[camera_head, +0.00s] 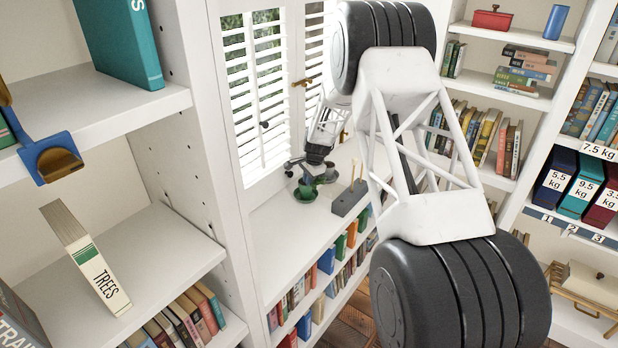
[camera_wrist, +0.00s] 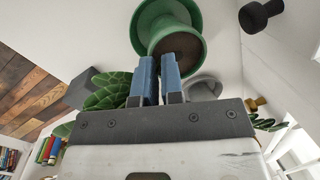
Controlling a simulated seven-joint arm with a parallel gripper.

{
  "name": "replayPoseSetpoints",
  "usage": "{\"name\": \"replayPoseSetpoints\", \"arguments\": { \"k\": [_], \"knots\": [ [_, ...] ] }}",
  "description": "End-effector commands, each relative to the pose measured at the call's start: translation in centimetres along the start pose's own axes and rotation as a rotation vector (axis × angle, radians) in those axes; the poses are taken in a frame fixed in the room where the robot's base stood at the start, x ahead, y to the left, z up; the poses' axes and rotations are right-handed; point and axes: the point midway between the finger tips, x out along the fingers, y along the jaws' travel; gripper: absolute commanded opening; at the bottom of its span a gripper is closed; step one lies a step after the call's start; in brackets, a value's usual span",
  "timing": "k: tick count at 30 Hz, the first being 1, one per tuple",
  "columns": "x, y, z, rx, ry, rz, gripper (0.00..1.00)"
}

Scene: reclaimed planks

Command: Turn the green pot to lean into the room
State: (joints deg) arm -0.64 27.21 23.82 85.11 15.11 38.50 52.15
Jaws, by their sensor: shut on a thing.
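The green pot (camera_head: 305,191) stands on the white window sill, small in the head view. In the wrist view the green pot (camera_wrist: 165,22) is close, with a wide rim and a brown round surface, probably soil. My gripper (camera_head: 314,172) reaches down to the sill beside it. In the wrist view my gripper's two blue fingers (camera_wrist: 160,60) meet the pot's near edge, one on each side, with a narrow gap between them. Patterned green leaves (camera_wrist: 108,92) lie left of the fingers and partly behind them. Which way the plant leans is hard to tell.
A grey block with upright sticks (camera_head: 348,201) stands right of the pot. A black knob-shaped object (camera_wrist: 262,14) and a grey round pot (camera_wrist: 206,87) are near it. White shutters (camera_head: 255,90) rise behind the sill; bookshelves flank it.

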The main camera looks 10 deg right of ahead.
Motion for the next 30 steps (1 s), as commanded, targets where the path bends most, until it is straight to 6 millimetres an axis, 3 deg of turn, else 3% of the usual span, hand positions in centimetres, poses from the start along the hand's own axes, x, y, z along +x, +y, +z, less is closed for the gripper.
{"name": "replayPoseSetpoints", "arguments": {
  "k": [14,15,20,30],
  "knots": [
    [0.29,0.02,-0.04,0.000,0.001,-0.001,0.00],
    [0.29,0.02,-0.04,0.000,0.001,-0.001,0.12],
    [0.30,0.04,-0.04,0.000,0.001,-0.001,0.37],
    [0.25,0.07,-0.04,0.000,0.000,0.000,0.38]
  ]
}}
